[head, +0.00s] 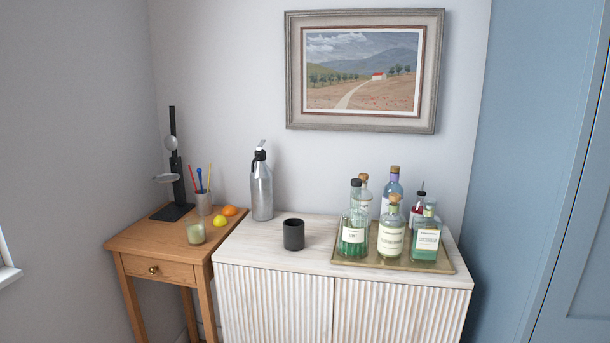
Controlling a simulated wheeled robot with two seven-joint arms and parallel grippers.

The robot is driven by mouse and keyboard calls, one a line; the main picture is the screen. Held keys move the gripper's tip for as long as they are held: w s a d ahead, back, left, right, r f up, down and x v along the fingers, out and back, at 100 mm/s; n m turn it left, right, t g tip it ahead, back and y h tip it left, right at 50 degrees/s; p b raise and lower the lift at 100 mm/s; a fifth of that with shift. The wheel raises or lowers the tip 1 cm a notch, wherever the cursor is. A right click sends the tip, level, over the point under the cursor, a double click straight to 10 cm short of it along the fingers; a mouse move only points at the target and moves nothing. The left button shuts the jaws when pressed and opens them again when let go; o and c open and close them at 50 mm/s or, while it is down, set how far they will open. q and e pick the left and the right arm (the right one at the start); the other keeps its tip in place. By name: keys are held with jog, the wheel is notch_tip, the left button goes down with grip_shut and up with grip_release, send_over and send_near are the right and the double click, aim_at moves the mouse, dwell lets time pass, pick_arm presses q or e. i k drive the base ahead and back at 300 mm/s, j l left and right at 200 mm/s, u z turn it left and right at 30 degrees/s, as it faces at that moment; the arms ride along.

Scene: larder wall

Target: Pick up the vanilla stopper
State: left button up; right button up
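Several stoppered bottles stand on a tray (343,262) on the white cabinet. The front middle bottle (391,239) holds pale cream liquid and has a cork stopper (394,198); its label is too small to read, so I cannot tell whether it is the vanilla. The front left bottle (352,238) is green with a black stopper (356,183). The front right bottle (425,240) is also green. Neither gripper is in view.
A black cup (293,234) and a silver siphon (262,190) stand left of the tray on the cabinet (318,262). A wooden side table (150,240) holds a candle glass (195,233), fruit and a pen cup (204,204). A blue door (530,150) is at right.

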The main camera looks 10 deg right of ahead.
aim_at(363, 177)
jog(key=i+j+u, duration=0.15)
jog(key=i+u, duration=0.7)
jog(key=i, duration=0.15)
jog(key=i+l+u, duration=0.2)
jog(key=i+u, duration=0.35)
jog(key=i, duration=0.25)
jog(key=z, duration=3.85)
jog(key=i, duration=0.3)
jog(key=j+z, duration=0.05)
